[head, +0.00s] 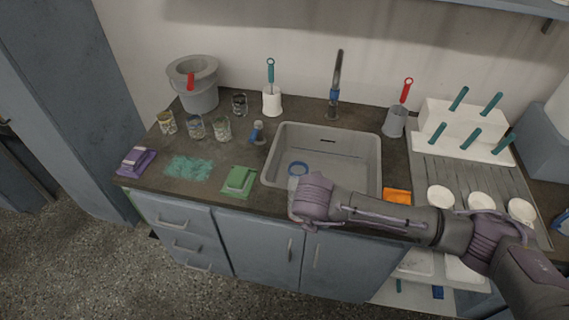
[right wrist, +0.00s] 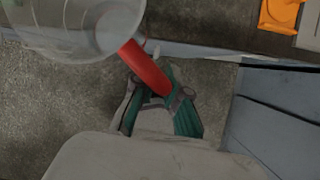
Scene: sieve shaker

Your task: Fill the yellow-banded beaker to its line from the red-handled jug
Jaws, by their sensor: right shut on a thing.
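The red-handled jug (right wrist: 85,22) is clear, and part of it shows at the top left of the right wrist view. My right gripper (right wrist: 160,92) is shut on its red handle. In the head view my right gripper (head: 309,205) is over the sink's front edge. The yellow-banded beaker (head: 166,124) stands at the far left of the counter, the leftmost of a row of small glass beakers. Its line is too small to read. My left gripper is out of view.
Other beakers (head: 195,128) (head: 222,129) stand close beside it. A grey bucket (head: 198,90) is behind them.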

